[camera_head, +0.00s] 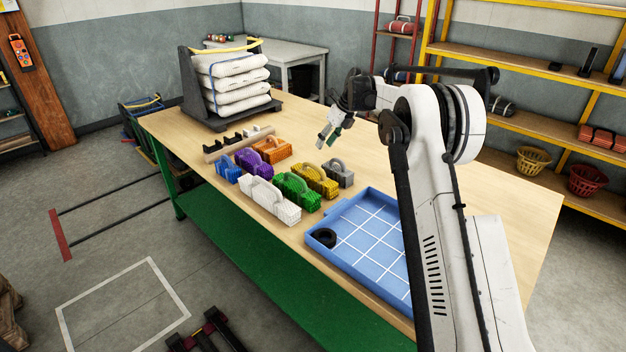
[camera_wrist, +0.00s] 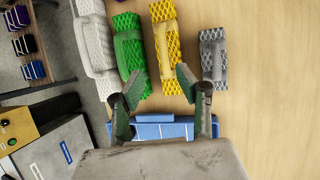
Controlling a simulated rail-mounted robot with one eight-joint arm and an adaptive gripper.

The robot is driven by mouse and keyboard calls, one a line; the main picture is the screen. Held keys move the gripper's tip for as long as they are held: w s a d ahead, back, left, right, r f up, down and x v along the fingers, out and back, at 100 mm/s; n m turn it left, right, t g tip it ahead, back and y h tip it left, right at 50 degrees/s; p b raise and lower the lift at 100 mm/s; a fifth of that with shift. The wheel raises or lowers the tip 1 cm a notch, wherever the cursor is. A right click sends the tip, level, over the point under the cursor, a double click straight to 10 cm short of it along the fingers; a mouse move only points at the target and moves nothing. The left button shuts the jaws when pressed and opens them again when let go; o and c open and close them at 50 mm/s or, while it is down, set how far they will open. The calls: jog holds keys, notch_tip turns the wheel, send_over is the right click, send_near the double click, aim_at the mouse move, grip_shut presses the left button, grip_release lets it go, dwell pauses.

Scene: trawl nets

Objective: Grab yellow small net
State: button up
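The small yellow net (camera_head: 316,181) is a bundle with a yellow handle. It lies on the wooden table between the green net (camera_head: 297,191) and the grey net (camera_head: 339,172). In the wrist view the yellow net (camera_wrist: 165,45) lies above and between the fingertips, with its lower end near them. My gripper (camera_head: 328,136) hangs above the table, behind the row of nets. In the wrist view my gripper (camera_wrist: 159,82) has its two green-padded fingers spread apart, with nothing held between them.
The blue tray (camera_head: 350,203) with a white grid holds a small black ring (camera_head: 324,237). White (camera_head: 269,200), purple (camera_head: 252,162), orange (camera_head: 272,150) and blue (camera_head: 228,169) nets lie nearby. A rack of stacked white sacks (camera_head: 232,85) stands at the back. Table behind the grey net is clear.

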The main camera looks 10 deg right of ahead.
aim_at(313, 166)
jog(key=x, duration=0.6)
jog(key=shift+a+f, duration=0.15)
jog(key=shift+f, duration=0.2)
jog(key=shift+d+x, duration=0.15)
jog(key=shift+x, duration=1.3)
jog(key=shift+d+x, duration=0.15)
jog(key=shift+x, duration=1.3)
jog(key=shift+w+f, duration=0.1)
grip_shut()
